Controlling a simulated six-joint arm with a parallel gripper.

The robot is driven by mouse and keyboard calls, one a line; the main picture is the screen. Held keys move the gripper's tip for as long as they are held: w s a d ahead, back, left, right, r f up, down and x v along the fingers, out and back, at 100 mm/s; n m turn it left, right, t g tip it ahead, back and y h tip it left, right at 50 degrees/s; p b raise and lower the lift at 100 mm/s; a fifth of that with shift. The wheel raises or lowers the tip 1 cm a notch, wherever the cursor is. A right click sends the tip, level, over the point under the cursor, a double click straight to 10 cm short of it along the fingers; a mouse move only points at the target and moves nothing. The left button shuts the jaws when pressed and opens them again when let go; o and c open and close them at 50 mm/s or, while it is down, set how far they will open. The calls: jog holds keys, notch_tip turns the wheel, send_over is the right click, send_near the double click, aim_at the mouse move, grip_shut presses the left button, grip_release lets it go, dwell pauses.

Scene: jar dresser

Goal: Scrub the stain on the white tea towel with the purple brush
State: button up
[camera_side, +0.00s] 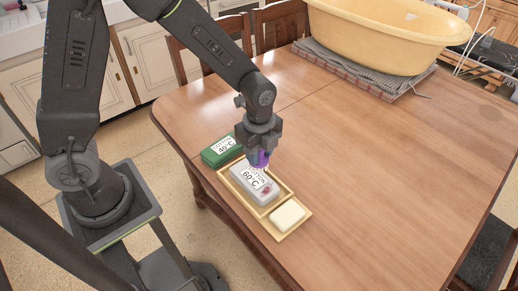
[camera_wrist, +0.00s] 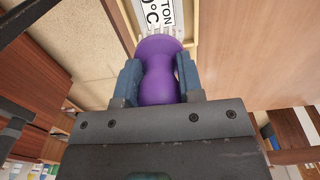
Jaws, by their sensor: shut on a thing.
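My gripper (camera_side: 260,147) is shut on the purple brush (camera_side: 261,159), over the far part of the wooden tray. The wrist view shows the purple brush (camera_wrist: 157,85) between the two blue-grey fingers of my gripper (camera_wrist: 157,76), with pale bristles at its far end. The white tea towel (camera_side: 244,185) is a folded block in the tray, labelled "COTTON 60°C". A reddish stain (camera_side: 267,189) shows near its right end. The brush is above the towel's far side; I cannot tell whether the bristles touch it. The towel's label (camera_wrist: 155,12) also shows beyond the bristles.
The wooden tray (camera_side: 293,233) also holds a cream block (camera_side: 287,216) in its near compartment. A green folded towel (camera_side: 221,152) labelled "COTTON 40°C" lies just beyond the tray. A yellow tub (camera_side: 385,38) stands on a grey mat at the back. The table's right side is clear.

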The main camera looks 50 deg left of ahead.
aim_at(264, 170)
jog(key=shift+r, duration=0.55)
jog(key=shift+f, duration=3.1)
notch_tip(264, 170, down, 2)
jog(key=shift+d, duration=0.9)
jog(key=shift+c, duration=0.3)
jog(key=shift+d, duration=1.5)
jog(key=shift+a, duration=2.5)
jog(key=shift+d, duration=2.45)
notch_tip(264, 170, up, 8)
jog(key=shift+r, duration=0.1)
